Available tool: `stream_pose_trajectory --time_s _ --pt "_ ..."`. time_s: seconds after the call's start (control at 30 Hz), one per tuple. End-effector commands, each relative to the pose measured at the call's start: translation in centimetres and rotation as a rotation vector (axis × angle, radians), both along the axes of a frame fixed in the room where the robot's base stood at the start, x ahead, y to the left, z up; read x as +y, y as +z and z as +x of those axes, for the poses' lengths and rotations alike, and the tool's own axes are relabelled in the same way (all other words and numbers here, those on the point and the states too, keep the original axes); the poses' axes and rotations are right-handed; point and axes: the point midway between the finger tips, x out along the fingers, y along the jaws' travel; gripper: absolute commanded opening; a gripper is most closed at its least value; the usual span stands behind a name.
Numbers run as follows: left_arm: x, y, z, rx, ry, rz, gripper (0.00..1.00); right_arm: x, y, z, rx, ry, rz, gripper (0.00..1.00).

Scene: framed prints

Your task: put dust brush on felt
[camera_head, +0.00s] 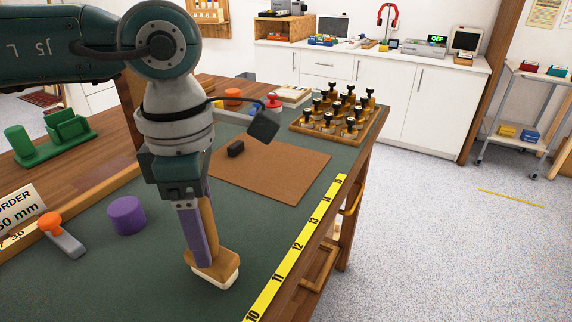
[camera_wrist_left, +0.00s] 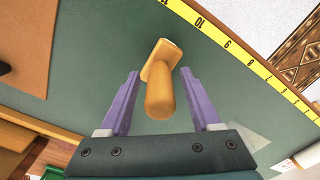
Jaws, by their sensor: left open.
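The dust brush (camera_head: 222,268) stands on the green table top near the front edge, pale bristles down and wooden handle pointing up. In the left wrist view the brush (camera_wrist_left: 161,97) shows its handle end toward the camera. My left gripper (camera_head: 203,262) is over it, pointing down. Its purple fingers (camera_wrist_left: 160,74) are open, one on each side of the handle, with gaps visible. One finger partly hides the handle in the head view. The brown felt (camera_head: 285,174) lies flat farther back, with a small black block (camera_head: 236,149) on it. My right gripper is not in view.
A yellow ruler strip (camera_head: 297,246) runs along the table edge. A wooden tray of several bottles (camera_head: 338,130) is behind the felt. The felt's right part is clear.

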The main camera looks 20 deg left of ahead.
Motion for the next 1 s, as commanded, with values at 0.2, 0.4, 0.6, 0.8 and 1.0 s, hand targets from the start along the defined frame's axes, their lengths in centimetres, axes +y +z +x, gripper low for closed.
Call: stream_pose_trajectory --time_s 0.2,0.4,0.6,0.8,1.0 --pt "0.0 2.3 0.1 -0.004 -0.001 -0.001 0.64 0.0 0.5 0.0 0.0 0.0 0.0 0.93" --pt "0.0 7.0 0.1 -0.007 -0.001 0.001 0.64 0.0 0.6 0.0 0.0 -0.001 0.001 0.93" --pt "-0.1 10.7 0.1 -0.004 -0.001 -0.001 0.64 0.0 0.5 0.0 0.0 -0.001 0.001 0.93" --pt "0.0 12.2 0.0 -0.001 0.0 0.001 0.64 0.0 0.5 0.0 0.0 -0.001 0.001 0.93" --pt "0.0 12.3 0.0 0.001 0.0 0.001 0.64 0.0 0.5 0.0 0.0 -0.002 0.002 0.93"
